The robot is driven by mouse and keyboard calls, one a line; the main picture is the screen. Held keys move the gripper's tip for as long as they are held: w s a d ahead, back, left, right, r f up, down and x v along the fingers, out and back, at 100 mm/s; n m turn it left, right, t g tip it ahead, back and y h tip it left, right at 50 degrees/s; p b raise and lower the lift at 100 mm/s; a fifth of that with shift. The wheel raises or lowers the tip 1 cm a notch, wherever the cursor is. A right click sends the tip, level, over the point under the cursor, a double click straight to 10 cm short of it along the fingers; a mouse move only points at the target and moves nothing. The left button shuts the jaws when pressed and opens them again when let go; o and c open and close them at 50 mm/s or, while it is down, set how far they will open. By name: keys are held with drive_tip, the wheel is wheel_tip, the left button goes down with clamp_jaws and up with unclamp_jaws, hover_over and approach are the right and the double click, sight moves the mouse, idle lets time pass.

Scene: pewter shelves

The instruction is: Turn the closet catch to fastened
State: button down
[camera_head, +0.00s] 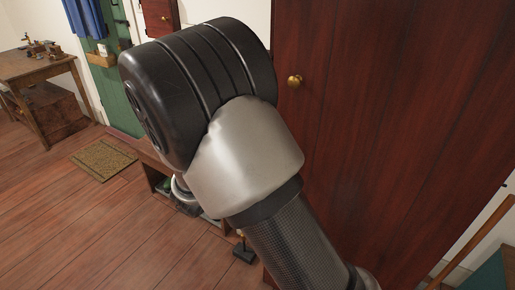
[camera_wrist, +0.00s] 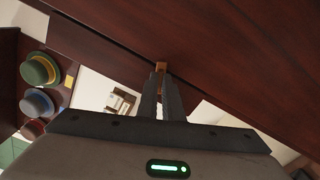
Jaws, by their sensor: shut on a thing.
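The closet (camera_head: 375,120) is dark reddish-brown wood and fills the right half of the head view, with a round brass knob (camera_head: 295,81) on its front. In the wrist view the closet's wood (camera_wrist: 225,55) spans the top, with a dark seam running across it. My gripper (camera_wrist: 161,78) has its two fingers close together, shut on a small brownish-orange catch (camera_wrist: 160,66) at the seam. The fingers hide most of the catch, so its exact angle is unclear. In the head view my arm hides the gripper and the catch.
In the head view a wooden table (camera_head: 40,85) and a doormat (camera_head: 103,158) by a green door (camera_head: 115,85) stand at the left. A low bench (camera_head: 155,172) lies behind my arm. Left floor is open.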

drive_tip(key=m+b, duration=0.4)
drive_tip(key=b, duration=0.2)
drive_tip(key=shift+f+b, duration=0.2)
drive_tip(key=shift+b, duration=0.2)
drive_tip(key=shift+r+m, duration=0.15)
drive_tip(key=shift+m, duration=0.15)
drive_tip(key=c, duration=1.9)
unclamp_jaws()
drive_tip(key=p+v, duration=0.2)
drive_tip(key=v, duration=1.5)
drive_tip(key=shift+s+a, duration=0.1)
drive_tip(key=shift+s, duration=0.15)
